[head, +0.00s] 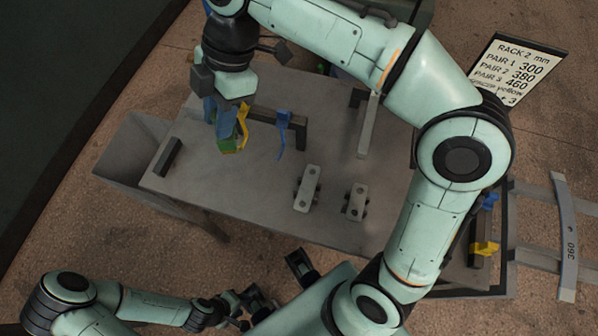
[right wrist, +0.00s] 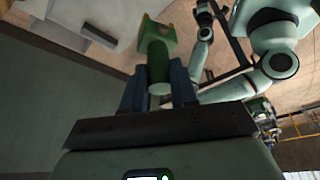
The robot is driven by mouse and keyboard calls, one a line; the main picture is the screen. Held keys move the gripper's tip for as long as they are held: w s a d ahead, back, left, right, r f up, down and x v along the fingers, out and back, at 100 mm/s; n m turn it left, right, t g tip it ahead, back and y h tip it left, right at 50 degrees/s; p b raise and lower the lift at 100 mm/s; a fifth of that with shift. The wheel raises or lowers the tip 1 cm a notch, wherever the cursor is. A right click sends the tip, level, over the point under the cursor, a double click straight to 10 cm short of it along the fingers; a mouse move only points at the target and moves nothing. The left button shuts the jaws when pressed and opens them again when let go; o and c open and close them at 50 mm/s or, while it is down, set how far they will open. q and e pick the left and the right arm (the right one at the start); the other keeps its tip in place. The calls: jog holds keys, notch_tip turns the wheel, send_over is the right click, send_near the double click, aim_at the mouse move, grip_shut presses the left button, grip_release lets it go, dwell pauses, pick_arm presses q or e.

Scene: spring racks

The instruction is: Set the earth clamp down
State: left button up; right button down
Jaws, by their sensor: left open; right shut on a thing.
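The right wrist view shows the clamp's green body (right wrist: 157,55) between the fingers (right wrist: 158,92). I cannot tell whether the clamp touches the bench top. My left gripper (head: 251,304) is open and empty at the bottom of the head view, apart from the bench.
The grey bench (head: 240,185) carries a blue hooked piece (head: 283,130) by a dark bracket, two light plates (head: 308,188) (head: 355,202) and a dark block (head: 167,157). A rack sign (head: 518,70) stands at upper right, with a strip marked 360 (head: 568,235) below. The bench's front left is bare.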

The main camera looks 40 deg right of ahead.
jog(key=shift+f+b, duration=2.1)
jog(key=shift+f, duration=7.85)
jog(key=shift+f, duration=0.15)
jog(key=c, duration=0.9)
grip_release()
jog(key=shift+d+r, duration=0.15)
jog(key=shift+r, duration=0.3)
jog(key=p+v, duration=0.2)
jog(key=v, duration=0.9)
jog(key=shift+s+d+r, duration=0.1)
jog(key=shift+d+r, duration=0.05)
jog(key=shift+r, duration=0.05)
